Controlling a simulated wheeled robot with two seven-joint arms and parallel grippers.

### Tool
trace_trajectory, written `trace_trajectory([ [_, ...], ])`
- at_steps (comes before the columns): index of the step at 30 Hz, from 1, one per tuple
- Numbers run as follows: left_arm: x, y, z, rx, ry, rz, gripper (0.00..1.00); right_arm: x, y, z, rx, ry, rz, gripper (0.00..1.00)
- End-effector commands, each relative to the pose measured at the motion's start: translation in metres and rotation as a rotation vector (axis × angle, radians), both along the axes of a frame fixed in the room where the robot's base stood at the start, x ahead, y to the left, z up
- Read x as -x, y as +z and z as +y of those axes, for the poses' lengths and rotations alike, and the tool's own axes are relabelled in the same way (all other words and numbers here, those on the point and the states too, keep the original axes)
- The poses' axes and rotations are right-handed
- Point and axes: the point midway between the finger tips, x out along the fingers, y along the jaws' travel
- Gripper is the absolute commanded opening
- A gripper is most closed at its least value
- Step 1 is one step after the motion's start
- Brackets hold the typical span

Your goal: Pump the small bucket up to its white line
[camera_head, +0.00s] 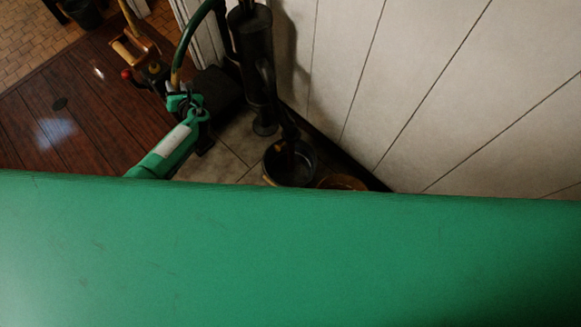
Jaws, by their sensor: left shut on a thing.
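The dark hand pump (258,55) stands upright against the pale panelled wall. Its curved green handle (188,42) arcs down to the left of the pump body. My left gripper (177,90) is shut on the handle's lower end. A dark round bucket (271,168) stands on the floor tiles under the pump's spout, beside the wall. Its inside is too dark to tell a water level or a white line. My right gripper is not in view.
A brown round vessel (342,182) stands right of the bucket, partly hidden. A wooden-handled item (127,50) and a red knob (127,74) are at the upper left, near a dark bucket (82,12). The lower half of the view is blocked by green.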

Motion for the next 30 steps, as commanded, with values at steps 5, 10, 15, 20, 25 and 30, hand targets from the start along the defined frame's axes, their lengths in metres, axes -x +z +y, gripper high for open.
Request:
trace_trajectory([
  [5, 0.001, -0.001, -0.001, -0.001, -0.001, 0.002, 0.0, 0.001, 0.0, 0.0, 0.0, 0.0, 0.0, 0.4],
  [10, 0.001, 0.004, 0.0, -0.007, 0.0, 0.008, 0.0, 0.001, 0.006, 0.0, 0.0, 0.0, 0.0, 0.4],
  [15, 0.006, 0.023, 0.005, -0.039, 0.001, 0.046, 0.0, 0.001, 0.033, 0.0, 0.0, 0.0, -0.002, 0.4],
  [20, 0.01, 0.037, 0.009, -0.074, 0.0, 0.085, 0.0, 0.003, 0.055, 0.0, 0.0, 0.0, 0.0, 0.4],
  [25, 0.015, 0.053, 0.013, -0.112, 0.001, 0.127, 0.0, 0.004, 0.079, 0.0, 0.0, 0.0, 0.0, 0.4],
  [30, 0.019, 0.069, 0.018, -0.15, 0.001, 0.168, 0.0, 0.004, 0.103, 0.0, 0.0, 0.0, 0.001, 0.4],
])
